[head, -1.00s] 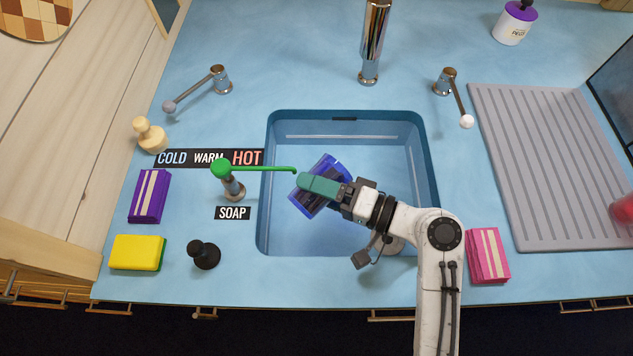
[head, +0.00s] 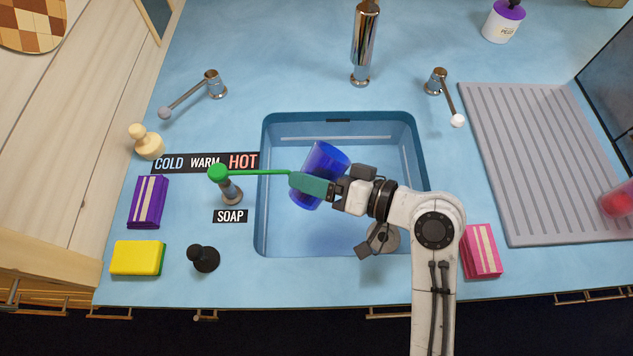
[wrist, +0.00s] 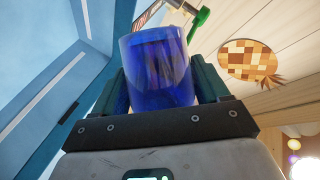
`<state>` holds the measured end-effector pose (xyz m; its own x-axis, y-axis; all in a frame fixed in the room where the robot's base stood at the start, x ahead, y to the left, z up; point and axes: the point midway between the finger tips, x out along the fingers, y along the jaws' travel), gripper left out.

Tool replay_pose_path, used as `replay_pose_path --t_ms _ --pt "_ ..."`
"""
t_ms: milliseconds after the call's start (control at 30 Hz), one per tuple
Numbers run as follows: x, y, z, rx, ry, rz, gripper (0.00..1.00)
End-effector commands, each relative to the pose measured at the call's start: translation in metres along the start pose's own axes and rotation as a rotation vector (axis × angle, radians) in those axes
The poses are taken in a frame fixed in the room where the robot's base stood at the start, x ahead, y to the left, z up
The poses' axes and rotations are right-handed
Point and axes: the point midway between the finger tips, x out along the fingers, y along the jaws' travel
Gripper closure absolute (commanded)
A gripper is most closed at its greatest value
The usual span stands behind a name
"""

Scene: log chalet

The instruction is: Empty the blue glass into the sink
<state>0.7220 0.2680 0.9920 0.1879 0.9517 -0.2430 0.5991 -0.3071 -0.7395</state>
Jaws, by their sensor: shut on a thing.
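The blue glass (head: 325,160) is held tilted over the sink (head: 390,130) in the head view. My gripper (head: 312,186) is shut on the glass, with a green finger across its side. In the wrist view the blue glass (wrist: 158,70) sits between both fingers of my gripper (wrist: 160,85). The glass is see-through blue; I cannot tell whether anything is inside it. The sink is a blue basin sunk in the counter, and its lower right part is hidden by my arm.
The green soap spout (head: 250,172) reaches over the basin's left side, close to the glass and finger. The chrome faucet (head: 364,45) stands behind the sink. A grey drying rack (head: 530,160) lies right, with a red item (head: 617,198). Sponges (head: 137,257) and a black knob (head: 203,258) sit left.

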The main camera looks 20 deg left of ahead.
Motion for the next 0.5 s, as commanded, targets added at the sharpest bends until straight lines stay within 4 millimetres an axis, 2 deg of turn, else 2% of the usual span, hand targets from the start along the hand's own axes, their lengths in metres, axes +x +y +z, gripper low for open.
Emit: replay_pose_path --t_ms 300,500 --pt "-0.003 -0.015 -0.01 -0.545 -0.012 0.219 0.65" --pt "-0.006 -0.021 -0.017 -0.759 -0.016 0.311 0.65"
